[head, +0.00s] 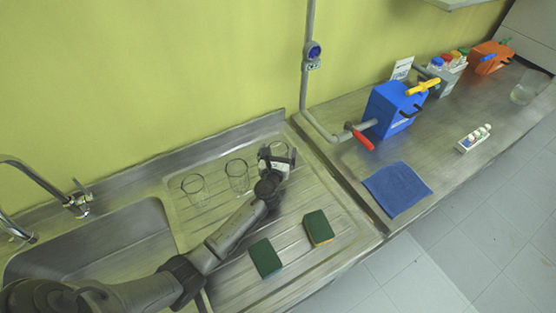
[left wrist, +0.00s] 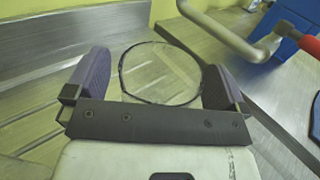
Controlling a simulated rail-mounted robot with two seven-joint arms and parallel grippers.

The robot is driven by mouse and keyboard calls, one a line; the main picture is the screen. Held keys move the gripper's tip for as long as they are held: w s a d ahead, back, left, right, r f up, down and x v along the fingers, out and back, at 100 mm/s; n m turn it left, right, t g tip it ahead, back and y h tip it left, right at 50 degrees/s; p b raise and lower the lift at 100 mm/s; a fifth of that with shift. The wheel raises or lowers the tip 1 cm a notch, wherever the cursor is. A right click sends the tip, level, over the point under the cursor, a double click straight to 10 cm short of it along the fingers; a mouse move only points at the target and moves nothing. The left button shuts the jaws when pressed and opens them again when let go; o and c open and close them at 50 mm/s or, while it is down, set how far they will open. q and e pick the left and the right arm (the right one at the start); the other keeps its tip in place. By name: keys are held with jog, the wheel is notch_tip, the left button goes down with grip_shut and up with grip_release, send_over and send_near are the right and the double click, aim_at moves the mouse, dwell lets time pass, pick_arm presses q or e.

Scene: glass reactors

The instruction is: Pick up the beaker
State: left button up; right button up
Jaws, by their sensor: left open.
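Three clear glass beakers stand in a row on the ribbed steel drainboard. The left beaker (head: 194,190) and the middle beaker (head: 237,177) stand free. The right beaker (head: 279,149) is partly hidden by my left gripper (head: 277,160). In the left wrist view, the round rim of this beaker (left wrist: 160,73) shows between the two purple-grey fingers of my left gripper (left wrist: 156,78). The fingers are open, one on each side of the glass, with a small gap visible beside the rim. My right gripper is in neither view.
Two green-topped sponges (head: 265,258) (head: 318,227) lie on the drainboard in front. A sink with a tap (head: 78,203) is at left. On the right counter are a blue box (head: 392,110) with a red-handled pipe (head: 360,137) and a blue cloth (head: 397,189).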

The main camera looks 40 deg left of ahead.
pick_arm(q)
jog(key=c, duration=1)
